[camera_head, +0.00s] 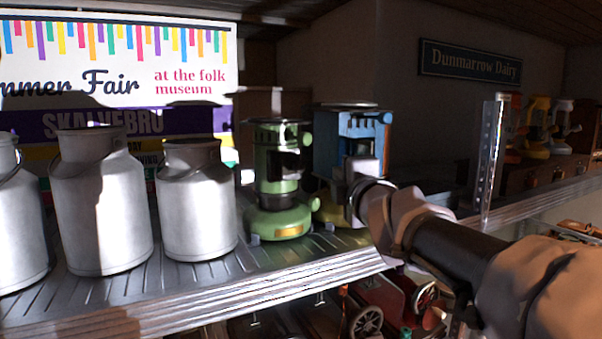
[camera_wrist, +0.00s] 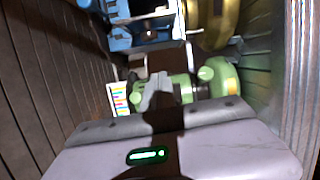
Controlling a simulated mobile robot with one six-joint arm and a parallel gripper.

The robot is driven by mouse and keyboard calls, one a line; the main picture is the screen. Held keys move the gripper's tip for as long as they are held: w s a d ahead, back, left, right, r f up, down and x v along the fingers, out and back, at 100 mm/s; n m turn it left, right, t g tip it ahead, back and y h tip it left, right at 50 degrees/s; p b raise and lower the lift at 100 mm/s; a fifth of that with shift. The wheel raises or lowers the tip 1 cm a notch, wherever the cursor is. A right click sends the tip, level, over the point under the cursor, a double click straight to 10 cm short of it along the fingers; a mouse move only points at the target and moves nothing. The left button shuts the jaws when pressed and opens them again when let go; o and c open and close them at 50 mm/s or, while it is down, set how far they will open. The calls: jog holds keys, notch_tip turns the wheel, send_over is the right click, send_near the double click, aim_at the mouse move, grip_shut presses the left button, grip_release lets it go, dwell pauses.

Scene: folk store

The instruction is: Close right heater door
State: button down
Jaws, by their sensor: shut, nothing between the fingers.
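The right heater (camera_head: 350,138) is blue with a yellowish base and stands on the shelf beside a green heater (camera_head: 277,185). My gripper (camera_head: 362,172) is in front of the right heater and covers much of its lower front. In the wrist view the blue body (camera_wrist: 125,38) is at the top, with a dark opening in it, and the yellow base (camera_wrist: 215,22) is at the top right. My shut, empty gripper (camera_wrist: 155,88) shows there below the blue body, over the green heater (camera_wrist: 190,88). I cannot tell the door's angle or whether my gripper touches it.
Several metal milk churns (camera_head: 100,200) stand on the shelf (camera_head: 200,290) left of the green heater. A perforated metal upright (camera_head: 492,160) stands to the right of my arm. A fair poster (camera_head: 115,60) hangs behind the churns.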

jog(key=w+d+p, duration=0.1)
jog(key=w+p, duration=0.1)
jog(key=w+d+p, duration=0.2)
jog(key=shift+w+d+r, duration=0.2)
jog(key=shift+w, duration=0.05)
jog(key=shift+s, duration=0.1)
